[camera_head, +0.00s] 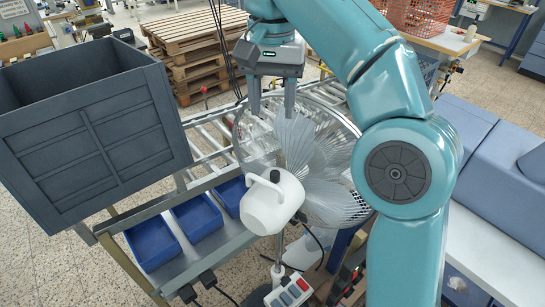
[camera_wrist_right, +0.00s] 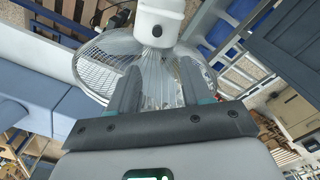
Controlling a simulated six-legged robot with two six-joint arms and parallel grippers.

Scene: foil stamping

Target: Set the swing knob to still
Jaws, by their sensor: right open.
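A fan with a round wire cage (camera_head: 335,150) stands in the middle of the head view. Its white motor housing (camera_head: 270,205) faces the camera and has a loop handle on top. A small dark round spot (camera_wrist_right: 157,31) shows on the white housing in the right wrist view; I cannot tell whether it is the swing knob or how it is set. My right gripper (camera_head: 272,105) points down, open and empty, above and behind the housing near the cage. Its two fingers also show in the right wrist view (camera_wrist_right: 158,75), apart, with the cage beyond them. My left gripper is not in view.
A large grey crate (camera_head: 95,150) stands at the left beside blue bins (camera_head: 152,242) on a metal frame. Wooden pallets (camera_head: 195,40) are behind. Blue-grey machine covers (camera_head: 490,165) stand at the right.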

